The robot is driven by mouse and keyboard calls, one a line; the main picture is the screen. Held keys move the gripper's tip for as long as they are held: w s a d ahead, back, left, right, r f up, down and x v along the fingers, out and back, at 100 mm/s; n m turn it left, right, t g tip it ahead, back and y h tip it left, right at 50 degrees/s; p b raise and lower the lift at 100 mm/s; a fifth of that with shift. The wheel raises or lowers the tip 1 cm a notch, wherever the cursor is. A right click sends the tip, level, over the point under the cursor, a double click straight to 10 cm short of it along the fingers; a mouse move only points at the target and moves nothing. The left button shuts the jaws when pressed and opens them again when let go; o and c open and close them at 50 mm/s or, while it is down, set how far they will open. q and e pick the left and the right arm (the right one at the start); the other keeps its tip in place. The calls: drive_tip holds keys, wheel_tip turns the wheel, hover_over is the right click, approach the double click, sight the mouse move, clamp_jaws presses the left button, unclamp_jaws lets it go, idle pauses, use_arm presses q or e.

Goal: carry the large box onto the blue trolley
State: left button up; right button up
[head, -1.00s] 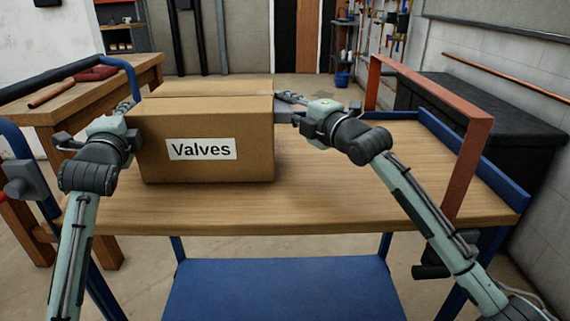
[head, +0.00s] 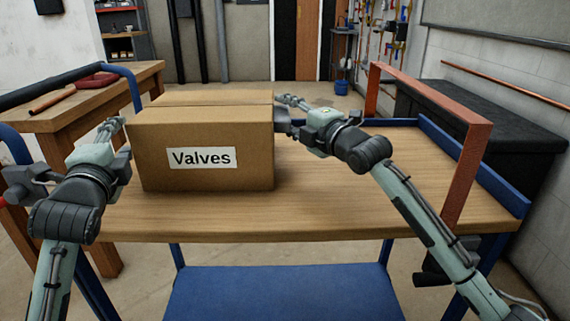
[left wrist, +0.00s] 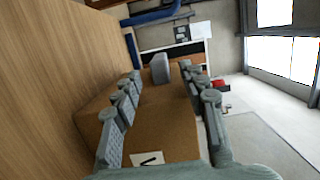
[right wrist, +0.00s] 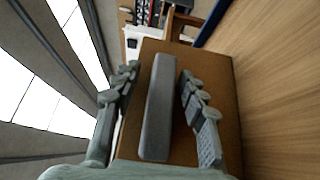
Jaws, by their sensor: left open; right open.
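The large cardboard box (head: 200,130), labelled "Valves", rests upright on the wooden top of the blue trolley (head: 350,215), toward its left side. My left gripper (head: 116,128) is open and stands apart from the box's left side. In the left wrist view, the box (left wrist: 165,120) has a grey handle (left wrist: 160,68) beyond the open fingers. My right gripper (head: 289,112) is open close to the box's right side. In the right wrist view, a grey handle (right wrist: 160,105) on the box lies between the spread fingers; contact cannot be told.
A red upright frame (head: 468,170) stands at the trolley's right end. A wooden workbench (head: 70,105) is at the left, and a dark bench (head: 490,115) stands against the right wall. The trolley top right of the box is mostly clear.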

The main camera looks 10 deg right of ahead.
use_arm(q)
drive_tip(key=s, duration=0.4)
drive_tip(key=shift+s+d, duration=0.15)
use_arm(e)
drive_tip(key=v, duration=1.2)
drive_tip(key=shift+r, duration=0.1)
use_arm(q)
drive_tip(key=s+a+p, duration=0.1)
drive_tip(key=s+a, duration=0.3)
drive_tip(key=a, duration=0.1)
drive_tip(key=shift+s+a+p, duration=0.15)
drive_tip(key=shift+a+p, duration=0.15)
drive_tip(key=shift+p, duration=0.05)
use_arm(e)
drive_tip(key=shift+r, duration=0.8)
